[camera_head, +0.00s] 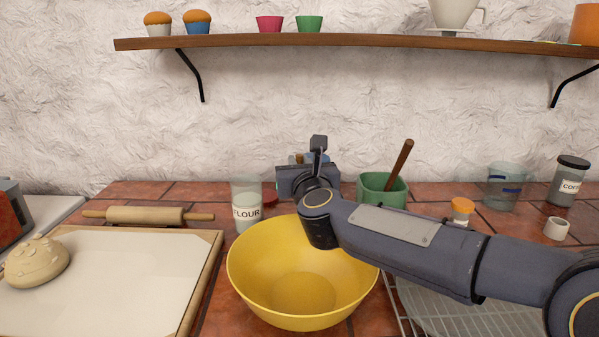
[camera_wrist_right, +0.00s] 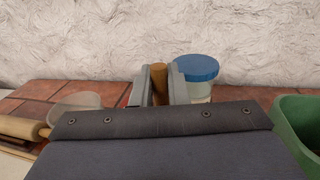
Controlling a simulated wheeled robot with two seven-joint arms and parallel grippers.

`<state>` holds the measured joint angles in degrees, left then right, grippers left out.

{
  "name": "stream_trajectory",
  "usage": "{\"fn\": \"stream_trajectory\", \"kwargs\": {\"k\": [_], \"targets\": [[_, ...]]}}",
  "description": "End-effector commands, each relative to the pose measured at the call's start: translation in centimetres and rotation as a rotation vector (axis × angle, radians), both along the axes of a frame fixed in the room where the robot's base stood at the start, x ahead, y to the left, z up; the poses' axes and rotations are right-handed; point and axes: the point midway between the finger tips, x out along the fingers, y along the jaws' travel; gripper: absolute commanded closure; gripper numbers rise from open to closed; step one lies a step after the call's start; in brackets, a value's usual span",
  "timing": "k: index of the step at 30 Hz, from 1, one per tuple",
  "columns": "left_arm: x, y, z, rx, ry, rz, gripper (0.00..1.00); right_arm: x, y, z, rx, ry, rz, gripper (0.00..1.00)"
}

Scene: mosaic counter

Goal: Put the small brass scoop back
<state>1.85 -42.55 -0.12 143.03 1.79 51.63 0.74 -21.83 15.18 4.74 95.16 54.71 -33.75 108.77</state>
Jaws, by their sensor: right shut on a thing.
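My right gripper (camera_wrist_right: 160,88) is shut on a brown, upright handle-like piece (camera_wrist_right: 160,82), which I take to be the small brass scoop. Only this short part shows between the fingers; the rest is hidden behind the gripper body. In the head view my right gripper (camera_head: 308,162) is behind the yellow bowl, near the wall, and its fingers are mostly hidden by its own body. A blue-lidded jar (camera_wrist_right: 198,70) stands just right of the fingers in the wrist view. My left gripper is not in view.
A glass flour jar (camera_head: 246,212) stands left of my right gripper, with a red lid (camera_head: 270,197) beside it. A green crock (camera_head: 382,192) with a wooden handle stands to the right. The yellow bowl (camera_head: 252,275) sits in front. A wooden shelf (camera_head: 380,41) hangs above.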

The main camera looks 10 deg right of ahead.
Motion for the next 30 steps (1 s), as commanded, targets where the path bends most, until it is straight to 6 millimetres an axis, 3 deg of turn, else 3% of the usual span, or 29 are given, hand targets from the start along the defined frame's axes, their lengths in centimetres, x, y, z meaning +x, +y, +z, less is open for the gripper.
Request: {"fn": "stream_trajectory", "kwargs": {"k": [14,15,19,30], "targets": [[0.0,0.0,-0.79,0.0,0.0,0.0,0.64,-0.03,-0.02,-0.82,0.0,-0.003,-0.001,1.0],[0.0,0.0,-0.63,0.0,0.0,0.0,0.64,-0.03,-0.01,-0.71,0.0,-0.002,0.0,0.82],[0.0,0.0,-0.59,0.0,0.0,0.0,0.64,-0.03,-0.01,-0.69,0.0,-0.001,0.0,0.65],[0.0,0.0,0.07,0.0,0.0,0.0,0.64,-0.03,0.0,-0.11,-0.001,-0.001,0.0,0.64]]}}
